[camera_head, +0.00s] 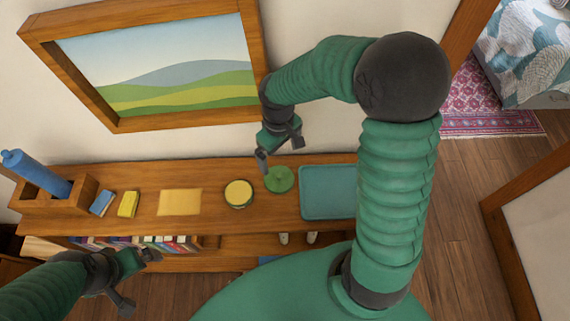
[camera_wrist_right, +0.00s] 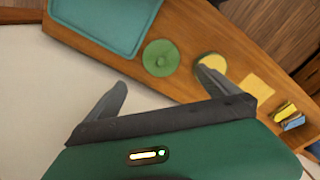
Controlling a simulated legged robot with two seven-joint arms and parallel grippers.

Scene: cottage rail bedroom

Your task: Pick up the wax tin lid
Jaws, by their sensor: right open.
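The wax tin lid (camera_head: 279,179) is a green disc with a small knob, lying flat on the wooden shelf top. The open wax tin (camera_head: 239,194), with yellow wax in it, stands just left of it. In the right wrist view the lid (camera_wrist_right: 160,57) lies beyond the fingertips, beside the tin (camera_wrist_right: 211,66). My right gripper (camera_head: 279,150) is open and empty, above and behind the lid, apart from it. My left gripper (camera_head: 138,281) is low at the front left, away from the lid; its jaw state is unclear.
A teal tray (camera_head: 328,214) lies right of the lid. Left of the tin are a yellow cloth (camera_head: 180,202), a yellow block (camera_head: 128,204), a blue block (camera_head: 102,202) and a wooden holder (camera_head: 84,188) with a blue bottle (camera_head: 35,172). A framed picture (camera_head: 160,75) hangs on the wall behind.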

